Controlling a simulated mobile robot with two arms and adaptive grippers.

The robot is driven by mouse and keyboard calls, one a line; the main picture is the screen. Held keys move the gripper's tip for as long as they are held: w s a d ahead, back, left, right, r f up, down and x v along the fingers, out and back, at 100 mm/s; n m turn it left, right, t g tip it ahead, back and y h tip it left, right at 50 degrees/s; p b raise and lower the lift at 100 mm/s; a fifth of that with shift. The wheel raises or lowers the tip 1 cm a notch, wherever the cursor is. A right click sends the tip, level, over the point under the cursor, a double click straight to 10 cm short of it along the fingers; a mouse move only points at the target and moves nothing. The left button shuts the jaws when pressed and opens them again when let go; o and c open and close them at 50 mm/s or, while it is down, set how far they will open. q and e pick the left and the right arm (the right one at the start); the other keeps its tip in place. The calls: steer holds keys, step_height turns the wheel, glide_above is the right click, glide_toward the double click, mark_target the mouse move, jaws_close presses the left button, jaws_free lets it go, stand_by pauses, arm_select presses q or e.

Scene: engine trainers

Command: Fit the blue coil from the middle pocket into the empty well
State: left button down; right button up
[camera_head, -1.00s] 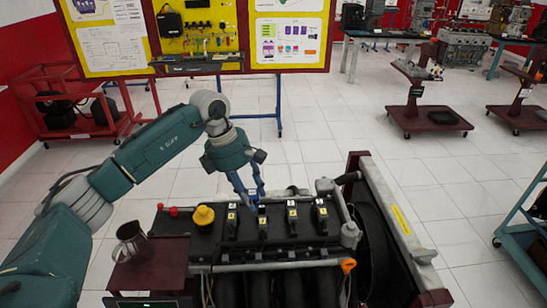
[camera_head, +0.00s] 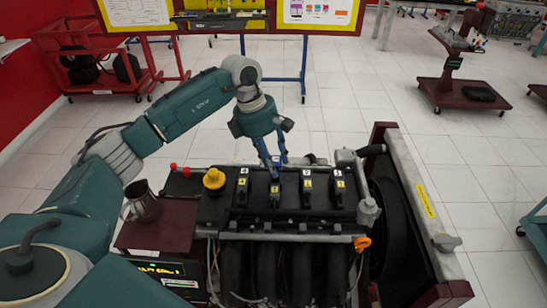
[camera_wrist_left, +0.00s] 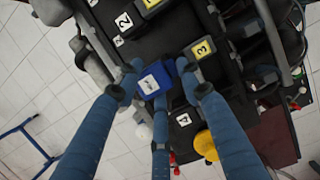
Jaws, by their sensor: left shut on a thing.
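My left gripper (camera_head: 274,164) is shut on the blue coil (camera_wrist_left: 154,80), which has a white label and sits between the fingertips in the left wrist view. In the head view the fingertips are just behind coil 3 (camera_head: 275,190) on the dark engine (camera_head: 290,226); the held coil is hard to tell from the blue fingers there. In the wrist view, the black coil with the yellow 3 label (camera_wrist_left: 202,49) is right beside the held coil. I cannot make out the empty well or the middle pocket. My right gripper is not in view.
Other black coils stand in a row on the engine. A yellow cap (camera_head: 214,179) and a metal mug (camera_head: 142,202) are to the left. A grey rail (camera_head: 424,210) borders the engine on the right. White floor (camera_head: 350,110) lies open behind it.

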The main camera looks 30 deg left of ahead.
arm_select(q)
steer(key=shift+s, duration=0.15)
stand_by(0.3)
steer(key=shift+f, duration=0.25)
steer(key=shift+s+a+f+b, duration=0.1)
steer(key=shift+f+b, duration=0.05)
steer(key=shift+b, duration=0.25)
steer(key=shift+s+a+f+b, duration=0.1)
steer(key=shift+a+f+b, duration=0.15)
steer(key=shift+f+b, duration=0.2)
steer(key=shift+s+a+f+b, duration=0.1)
steer(key=shift+a+f+b, duration=0.1)
steer(key=shift+f+b, duration=0.25)
steer(key=shift+f, duration=0.25)
steer(key=shift+f+b, duration=0.55)
steer(key=shift+f, duration=0.05)
